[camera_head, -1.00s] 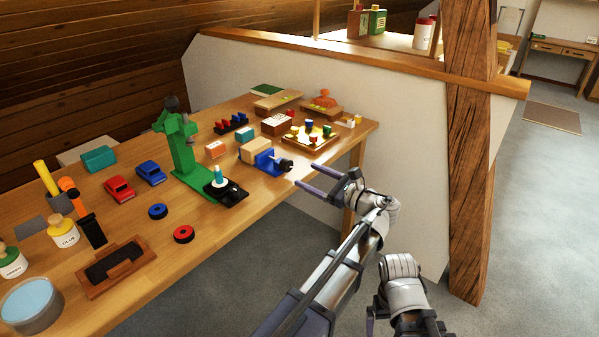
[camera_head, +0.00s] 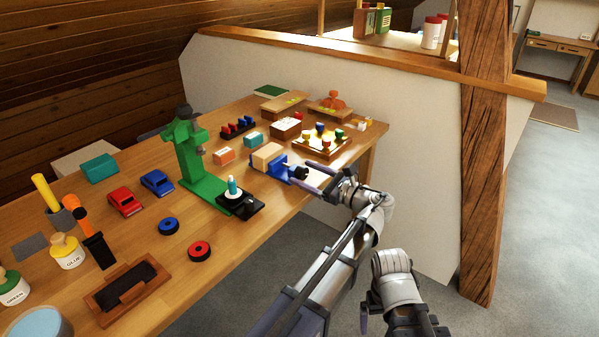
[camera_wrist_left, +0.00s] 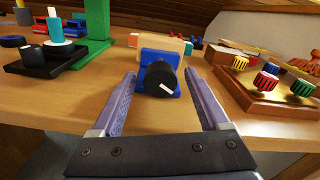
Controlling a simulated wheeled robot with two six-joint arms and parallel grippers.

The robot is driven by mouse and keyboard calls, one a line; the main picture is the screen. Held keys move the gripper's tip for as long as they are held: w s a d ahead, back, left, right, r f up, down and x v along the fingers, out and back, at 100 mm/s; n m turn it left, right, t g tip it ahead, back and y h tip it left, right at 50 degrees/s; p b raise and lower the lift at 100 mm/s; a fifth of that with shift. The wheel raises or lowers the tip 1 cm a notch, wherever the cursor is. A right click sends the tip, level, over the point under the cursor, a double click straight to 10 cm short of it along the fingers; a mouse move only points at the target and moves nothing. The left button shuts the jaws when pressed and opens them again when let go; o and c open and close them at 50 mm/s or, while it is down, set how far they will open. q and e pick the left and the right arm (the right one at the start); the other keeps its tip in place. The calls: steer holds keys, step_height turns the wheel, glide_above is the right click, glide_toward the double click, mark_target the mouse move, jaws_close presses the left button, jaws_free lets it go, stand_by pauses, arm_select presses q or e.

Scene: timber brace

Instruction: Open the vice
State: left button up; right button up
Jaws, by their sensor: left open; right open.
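The blue vice (camera_head: 280,169) stands near the front edge of the workbench, with a pale wooden block (camera_head: 266,156) between its jaws. Its round black knob (camera_head: 300,171) with a white mark faces the edge. The knob also shows in the left wrist view (camera_wrist_left: 161,79). My left gripper (camera_head: 303,174) is open, with one finger on each side of the knob and a visible gap to each finger in the wrist view. My right gripper (camera_head: 366,316) is low at the bottom of the head view, away from the bench and only partly seen.
A green press (camera_head: 190,155) with a black base (camera_head: 240,206) stands left of the vice. A wooden tray of coloured knobs (camera_head: 322,148) is close on the right. The floor before the bench is clear.

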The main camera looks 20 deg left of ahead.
arm_select(q)
steer(key=shift+c, duration=0.2)
jaws_close()
steer(key=shift+n, duration=0.7)
steer(key=shift+o, duration=0.2)
jaws_free()
